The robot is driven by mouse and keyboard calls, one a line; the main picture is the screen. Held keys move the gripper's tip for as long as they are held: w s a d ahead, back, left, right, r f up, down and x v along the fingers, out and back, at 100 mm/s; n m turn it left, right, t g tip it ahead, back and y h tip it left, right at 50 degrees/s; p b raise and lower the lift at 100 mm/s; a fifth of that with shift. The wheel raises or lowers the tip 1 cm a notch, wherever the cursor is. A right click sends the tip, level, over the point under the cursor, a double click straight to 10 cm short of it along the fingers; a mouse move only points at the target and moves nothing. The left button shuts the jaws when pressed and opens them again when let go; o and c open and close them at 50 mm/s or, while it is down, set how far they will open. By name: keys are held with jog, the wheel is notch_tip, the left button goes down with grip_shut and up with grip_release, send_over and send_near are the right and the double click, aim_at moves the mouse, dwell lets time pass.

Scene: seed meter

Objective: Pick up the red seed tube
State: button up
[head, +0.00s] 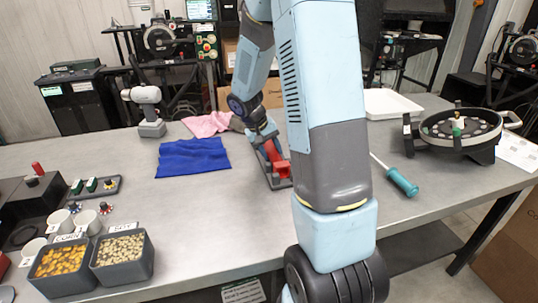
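My gripper (266,143) is small in the head view, at the far end of my arm, and is at or just above the red piece.
Blue cloth (192,157), pink cloth (208,124) and a cordless drill (146,108) are left of the holder. A teal-handled screwdriver (402,182) and round seed meter (460,128) are right. Seed bins (123,275) stand front left. The front middle table is clear.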

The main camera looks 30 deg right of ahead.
jog(key=c, duration=0.4)
jog(key=shift+r, duration=0.1)
jog(key=shift+c, duration=0.2)
